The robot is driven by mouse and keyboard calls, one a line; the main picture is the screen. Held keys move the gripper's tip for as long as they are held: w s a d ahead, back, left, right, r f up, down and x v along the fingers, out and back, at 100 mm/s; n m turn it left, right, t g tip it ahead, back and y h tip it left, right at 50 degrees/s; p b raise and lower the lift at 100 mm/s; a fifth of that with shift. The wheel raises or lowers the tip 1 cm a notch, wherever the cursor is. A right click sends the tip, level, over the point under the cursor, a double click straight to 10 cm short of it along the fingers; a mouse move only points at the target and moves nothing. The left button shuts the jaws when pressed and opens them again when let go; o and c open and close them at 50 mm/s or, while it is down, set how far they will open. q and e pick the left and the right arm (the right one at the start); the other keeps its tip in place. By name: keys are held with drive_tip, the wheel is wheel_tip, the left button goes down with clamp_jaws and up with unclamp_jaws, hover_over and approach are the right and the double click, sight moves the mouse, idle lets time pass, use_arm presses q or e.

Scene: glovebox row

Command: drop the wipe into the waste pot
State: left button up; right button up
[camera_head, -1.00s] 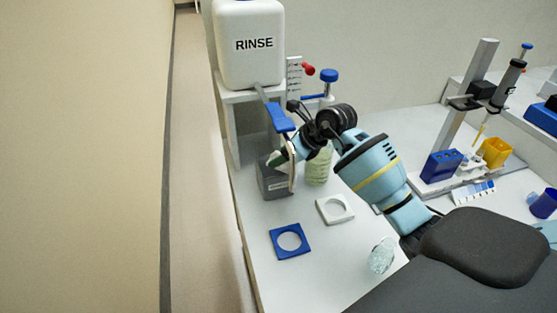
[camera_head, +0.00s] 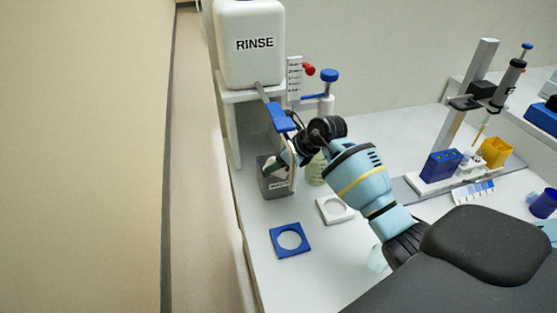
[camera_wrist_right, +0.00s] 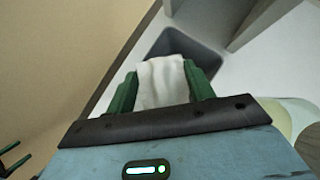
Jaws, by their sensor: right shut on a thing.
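The wipe (camera_wrist_right: 161,82) is a white cloth held between the green fingers of my right gripper (camera_wrist_right: 162,76) in the right wrist view. The waste pot (camera_head: 275,185) is a grey square container with a label, below the rinse tank at the bench's left side. Its dark opening (camera_wrist_right: 190,44) shows just beyond the wipe in the right wrist view. In the head view my right gripper (camera_head: 277,164) is at the pot's mouth, partly behind the tap lever. The wipe is hard to make out there.
The white RINSE tank (camera_head: 250,45) stands on a raised shelf, its blue tap lever (camera_head: 280,118) hanging near the gripper. A greenish bottle (camera_head: 317,170) is right of the pot. A blue square holder (camera_head: 290,240) and a white one (camera_head: 335,210) lie in front.

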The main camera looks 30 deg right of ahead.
drive_tip(key=shift+f, duration=0.4)
drive_tip(key=shift+f, duration=0.1)
drive_tip(key=o, duration=1)
drive_tip(key=shift+r, duration=0.4)
drive_tip(key=v, duration=1.2)
